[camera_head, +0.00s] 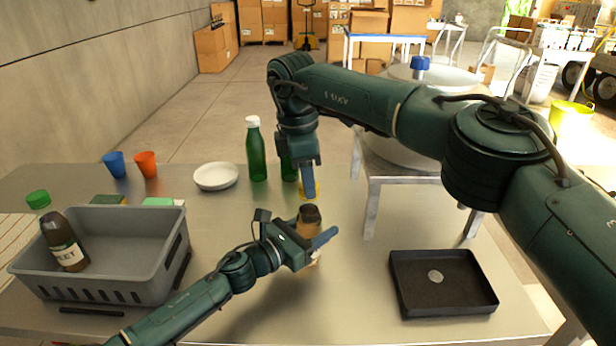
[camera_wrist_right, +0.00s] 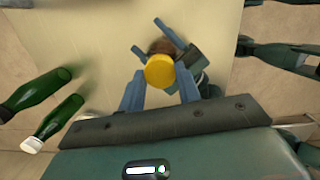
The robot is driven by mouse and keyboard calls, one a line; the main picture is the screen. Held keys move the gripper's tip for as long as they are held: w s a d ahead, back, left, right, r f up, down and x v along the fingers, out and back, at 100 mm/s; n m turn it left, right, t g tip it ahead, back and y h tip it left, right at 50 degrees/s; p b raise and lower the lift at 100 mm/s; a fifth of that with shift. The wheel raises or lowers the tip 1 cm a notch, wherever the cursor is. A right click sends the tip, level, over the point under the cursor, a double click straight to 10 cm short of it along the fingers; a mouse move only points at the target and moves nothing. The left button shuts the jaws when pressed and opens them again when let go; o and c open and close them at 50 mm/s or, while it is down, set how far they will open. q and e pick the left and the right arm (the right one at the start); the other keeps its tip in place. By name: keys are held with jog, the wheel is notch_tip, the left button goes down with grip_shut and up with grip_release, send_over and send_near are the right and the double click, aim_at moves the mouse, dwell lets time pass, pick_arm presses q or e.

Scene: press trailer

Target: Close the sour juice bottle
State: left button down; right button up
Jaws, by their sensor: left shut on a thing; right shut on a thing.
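An orange-brown bottle with a dark top (camera_head: 309,217) stands upright near the table's middle; its label is hidden. My left gripper (camera_head: 305,238) is shut around its body. A yellow cap (camera_head: 315,188) is held by my right gripper (camera_head: 309,190), which is shut on it from above. The cap is over the bottle's top, with a small gap visible in the head view. In the right wrist view the yellow cap (camera_wrist_right: 160,71) shows between the fingers, partly covering the dark bottle top (camera_wrist_right: 161,47) behind it.
A grey crate (camera_head: 150,220) with a dark labelled bottle (camera_head: 64,243) stands at left. Green bottles (camera_head: 256,150) and a white bowl (camera_head: 216,176) stand behind. Blue (camera_head: 115,164) and orange (camera_head: 146,164) cups are at back left. A black tray (camera_head: 440,300) lies at right.

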jog(key=m, duration=0.5)
jog(key=shift+g, duration=0.4)
jog(key=m, duration=0.5)
jog(key=shift+w, duration=0.1)
jog(key=o, duration=0.9)
jog(key=shift+r, duration=2.25)
jog(key=shift+c, duration=0.3)
